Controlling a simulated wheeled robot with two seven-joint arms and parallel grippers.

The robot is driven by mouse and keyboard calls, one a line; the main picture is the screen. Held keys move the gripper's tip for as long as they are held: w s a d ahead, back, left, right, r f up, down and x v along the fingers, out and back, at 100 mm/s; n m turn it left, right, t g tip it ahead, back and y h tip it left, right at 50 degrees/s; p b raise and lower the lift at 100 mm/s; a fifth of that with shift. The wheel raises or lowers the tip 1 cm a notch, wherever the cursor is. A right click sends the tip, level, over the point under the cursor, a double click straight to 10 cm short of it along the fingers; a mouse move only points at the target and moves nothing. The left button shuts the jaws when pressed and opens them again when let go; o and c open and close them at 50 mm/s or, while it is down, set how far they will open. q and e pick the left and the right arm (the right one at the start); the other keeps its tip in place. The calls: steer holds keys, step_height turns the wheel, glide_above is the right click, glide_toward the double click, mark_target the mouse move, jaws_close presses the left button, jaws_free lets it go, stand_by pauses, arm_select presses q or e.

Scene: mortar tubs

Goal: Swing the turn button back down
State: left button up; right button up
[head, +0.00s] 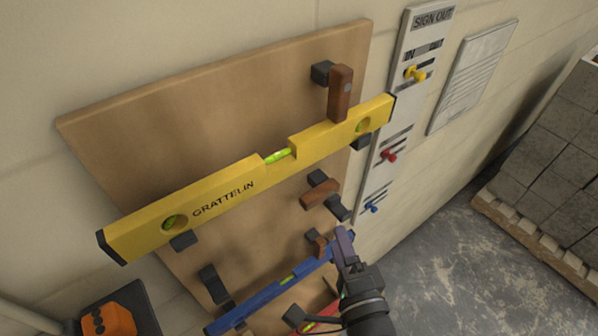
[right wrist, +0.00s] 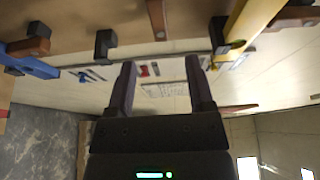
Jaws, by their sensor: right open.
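A wooden board (head: 130,120) on the wall carries wooden turn buttons beside black hooks. The top turn button (head: 340,92) stands upright, its lower end at the yellow level (head: 240,185). The middle turn button (head: 319,194) lies nearly sideways, with no level at its hooks; what looks like it shows in the right wrist view (right wrist: 157,18). A lower turn button (head: 316,243) is partly hidden near the blue level (head: 262,300). My right gripper (head: 343,238) is open and empty, below the middle button and by the blue level's right end. My left gripper is out of view.
A sign-out panel (head: 413,50) with coloured pegs and a pale notice (head: 474,75) hang right of the board. Stacked grey blocks (head: 550,150) stand on a pallet at right. An orange and black item (head: 108,320) is at lower left. Open floor (head: 450,265) lies between.

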mark_target(326, 198)
steer(key=x, duration=0.9)
steer(key=shift+w+d+f, duration=0.1)
steer(key=shift+d, duration=0.15)
jaws_close()
